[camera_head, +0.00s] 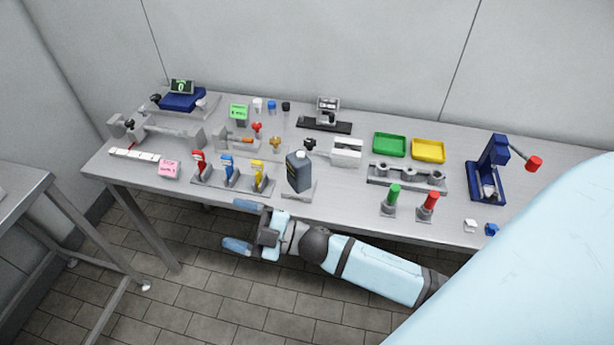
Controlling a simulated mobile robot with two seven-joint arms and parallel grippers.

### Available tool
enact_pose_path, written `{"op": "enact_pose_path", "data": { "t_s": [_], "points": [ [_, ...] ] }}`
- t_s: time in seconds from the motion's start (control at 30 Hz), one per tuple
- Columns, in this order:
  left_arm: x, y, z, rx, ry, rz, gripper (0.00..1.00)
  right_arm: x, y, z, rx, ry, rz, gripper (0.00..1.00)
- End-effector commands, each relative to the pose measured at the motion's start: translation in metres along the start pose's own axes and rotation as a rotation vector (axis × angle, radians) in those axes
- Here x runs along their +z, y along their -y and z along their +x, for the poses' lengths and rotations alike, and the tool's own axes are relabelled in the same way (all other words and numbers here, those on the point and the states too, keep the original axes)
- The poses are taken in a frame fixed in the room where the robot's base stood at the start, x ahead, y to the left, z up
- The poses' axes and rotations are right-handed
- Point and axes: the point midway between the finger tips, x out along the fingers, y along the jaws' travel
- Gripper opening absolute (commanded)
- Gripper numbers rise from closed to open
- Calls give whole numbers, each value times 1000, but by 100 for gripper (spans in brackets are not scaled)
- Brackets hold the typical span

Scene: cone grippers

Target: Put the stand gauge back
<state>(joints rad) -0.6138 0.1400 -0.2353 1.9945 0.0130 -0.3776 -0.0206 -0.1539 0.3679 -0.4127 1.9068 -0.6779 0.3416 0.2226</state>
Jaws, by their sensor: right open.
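No label marks which thing is the stand gauge. A green-topped piece (391,199) and a red-topped piece (427,207) stand upright on small grey bases near the table's front edge. Behind them is a grey rack (407,178) with several round seats. A small device on a black base (326,114) stands at the back. My right gripper (241,224) is open and empty, its blue-tipped fingers pointing left. In the picture it lies in front of the table's front edge, left of the green and red pieces and apart from them. My left gripper is out of view.
A dark bottle (299,172) stands near the front edge, closest to my right gripper. Red, blue and yellow handled clamps (228,172) are left of it. Green (389,145) and yellow (428,151) trays and a blue press (489,170) are to the right. The table (335,207) has a bare front strip.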

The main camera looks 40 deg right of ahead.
Motion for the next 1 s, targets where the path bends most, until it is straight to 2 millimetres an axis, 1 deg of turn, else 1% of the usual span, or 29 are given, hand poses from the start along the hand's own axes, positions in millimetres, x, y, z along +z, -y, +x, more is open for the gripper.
{"op": "enact_pose_path", "data": {
  "t_s": [0.03,0.07,0.1,0.17,0.2,0.3,0.4,0.5,0.77,0.87,1.0],
  "points": [
    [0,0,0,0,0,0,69,15,15,-23,73,144,129,78],
    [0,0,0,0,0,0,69,25,22,-36,111,233,201,78],
    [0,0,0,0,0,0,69,37,35,-56,149,351,294,78],
    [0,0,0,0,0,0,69,51,58,-88,183,515,425,78],
    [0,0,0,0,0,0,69,57,74,-108,194,610,506,78],
    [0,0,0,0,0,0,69,63,109,-150,194,797,666,78],
    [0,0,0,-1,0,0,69,63,132,-175,182,904,765,78],
    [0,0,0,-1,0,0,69,61,142,-185,174,947,809,78],
    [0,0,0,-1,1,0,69,61,142,-186,172,951,813,78],
    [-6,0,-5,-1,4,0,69,55,136,-184,173,951,812,78],
    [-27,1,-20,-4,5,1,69,37,117,-179,178,952,809,78]
  ]
}}
